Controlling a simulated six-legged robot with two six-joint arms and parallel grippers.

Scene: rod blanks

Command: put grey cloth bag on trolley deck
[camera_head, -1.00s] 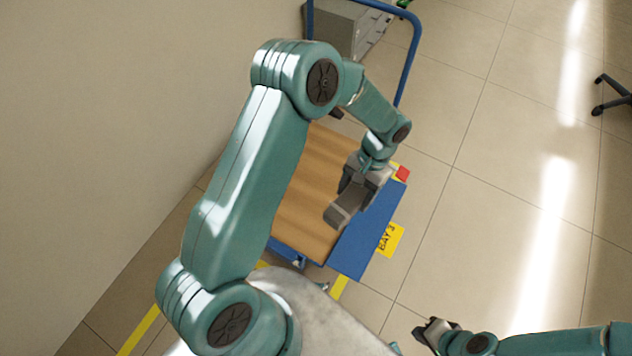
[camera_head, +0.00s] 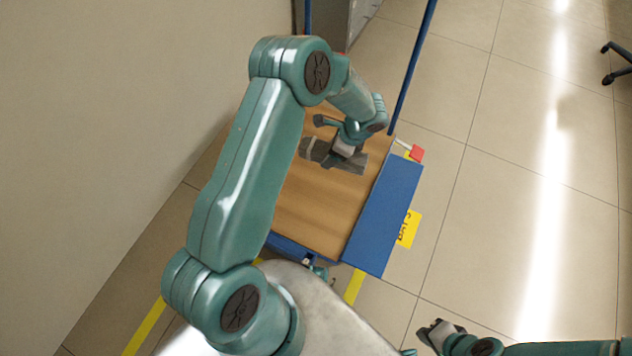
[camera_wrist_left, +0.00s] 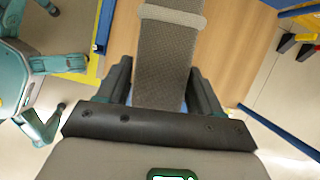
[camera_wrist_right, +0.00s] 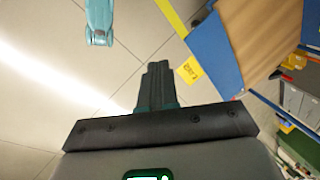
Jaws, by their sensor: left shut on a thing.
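The grey cloth bag (camera_head: 352,163) is a long grey strip over the wooden trolley deck (camera_head: 312,207) in the head view. My left gripper (camera_head: 343,150) is shut on it from above and hides part of it. In the left wrist view the bag (camera_wrist_left: 168,65) runs between the two dark fingers, with a paler band across it and the wood behind. I cannot tell whether the bag touches the deck. My right gripper (camera_head: 437,332) is away from the trolley at the lower right; its fingers are together and empty in the right wrist view (camera_wrist_right: 157,82).
A blue panel (camera_head: 382,218) lines the deck's right side. A blue handle post (camera_head: 412,70) rises at the far end. A yellow bay sign (camera_head: 409,229) lies beside the panel, and a red piece (camera_head: 416,153) sits near the far right corner. The deck's near half is clear.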

